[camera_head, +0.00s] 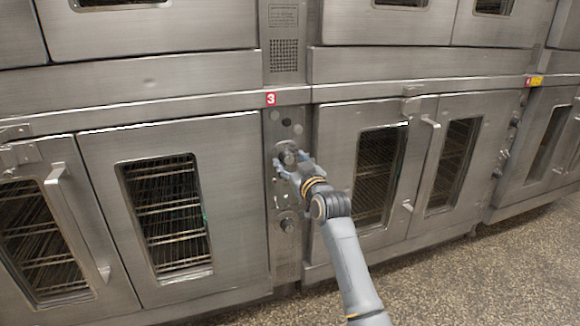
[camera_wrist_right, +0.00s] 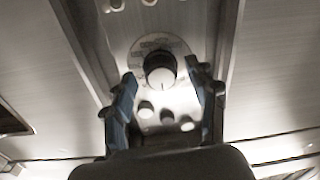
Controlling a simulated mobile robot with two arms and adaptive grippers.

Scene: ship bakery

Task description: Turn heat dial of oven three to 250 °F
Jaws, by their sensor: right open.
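The heat dial (camera_wrist_right: 160,70) is a round knob with a white pointer line, on a round scale plate, in the right wrist view; the scale's numbers are too blurred to read. In the head view the dial (camera_head: 288,156) sits on the narrow control panel under the red label "3" (camera_head: 270,99). My right gripper (camera_head: 293,164) is at the dial, partly covering it. In the wrist view its two fingers (camera_wrist_right: 162,95) are open, one on each side of the knob, with gaps visible. My left gripper is in neither view.
Oven three's doors (camera_head: 180,215) with glass windows stand left of the panel, and another oven's doors (camera_head: 375,170) stand right. A lower knob (camera_head: 288,224) sits below the dial. Door handles (camera_head: 75,222) stick out. Speckled floor (camera_head: 450,285) is clear at lower right.

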